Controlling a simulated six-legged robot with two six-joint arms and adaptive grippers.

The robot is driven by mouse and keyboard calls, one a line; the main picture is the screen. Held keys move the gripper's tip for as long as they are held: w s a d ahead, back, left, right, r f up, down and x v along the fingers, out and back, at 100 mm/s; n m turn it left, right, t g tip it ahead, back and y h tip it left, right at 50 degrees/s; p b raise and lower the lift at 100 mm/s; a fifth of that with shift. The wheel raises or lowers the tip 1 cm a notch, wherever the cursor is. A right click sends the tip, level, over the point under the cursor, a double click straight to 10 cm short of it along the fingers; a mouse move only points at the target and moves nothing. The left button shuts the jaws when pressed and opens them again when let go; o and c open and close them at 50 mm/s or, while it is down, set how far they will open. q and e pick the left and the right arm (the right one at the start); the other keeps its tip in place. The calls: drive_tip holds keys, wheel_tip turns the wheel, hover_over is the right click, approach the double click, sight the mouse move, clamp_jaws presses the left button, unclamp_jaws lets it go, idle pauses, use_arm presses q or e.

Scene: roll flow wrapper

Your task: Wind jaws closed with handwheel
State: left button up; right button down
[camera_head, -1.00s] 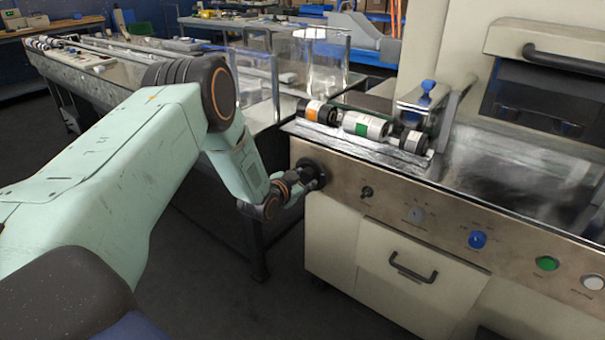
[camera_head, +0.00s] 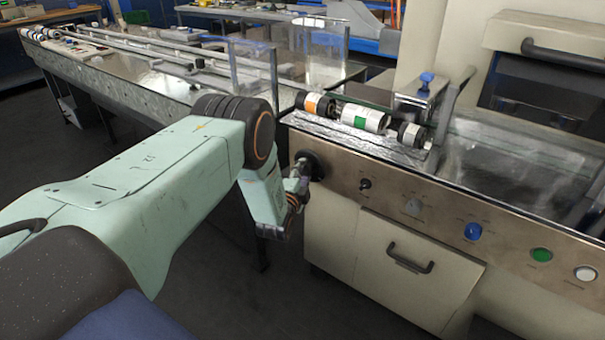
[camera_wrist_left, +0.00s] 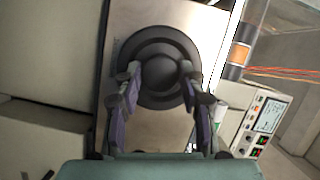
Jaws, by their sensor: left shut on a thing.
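The black handwheel (camera_head: 309,165) sits on the left end of the steel front panel. It also shows in the left wrist view (camera_wrist_left: 158,50) as a dark ring with a round hub. My left gripper (camera_head: 300,178) is at the handwheel, its fingers (camera_wrist_left: 162,80) on either side of the hub and shut on it. Rollers with orange and green labels (camera_head: 362,118) lie on the machine bed above the panel. The jaws cannot be made out clearly. My right gripper is not in view.
The panel carries a small black knob (camera_head: 365,184), a blue button (camera_head: 473,231), a green button (camera_head: 541,255) and a white button (camera_head: 586,273). A cabinet drawer with a black handle (camera_head: 410,258) is below. A long conveyor (camera_head: 110,85) runs at the left.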

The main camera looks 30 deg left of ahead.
use_arm(q)
drive_tip(key=m, duration=0.2)
drive_tip(key=m+t+b, duration=0.1)
drive_tip(key=m, duration=0.1)
drive_tip(key=m+t+b, duration=0.1)
drive_tip(key=m, duration=0.1)
drive_tip(key=shift+f, duration=0.3)
drive_tip(key=m+t, duration=0.1)
drive_tip(key=m, duration=0.2)
drive_tip(key=m+h+b, duration=0.1)
drive_tip(key=m, duration=0.2)
drive_tip(key=shift+t, duration=0.4)
drive_tip(key=shift+m, duration=0.5)
drive_tip(key=o, duration=1.2)
drive_tip(key=shift+a, duration=0.1)
drive_tip(key=v, duration=1.2)
drive_tip(key=shift+a+f, duration=0.1)
drive_tip(key=shift+a, duration=0.05)
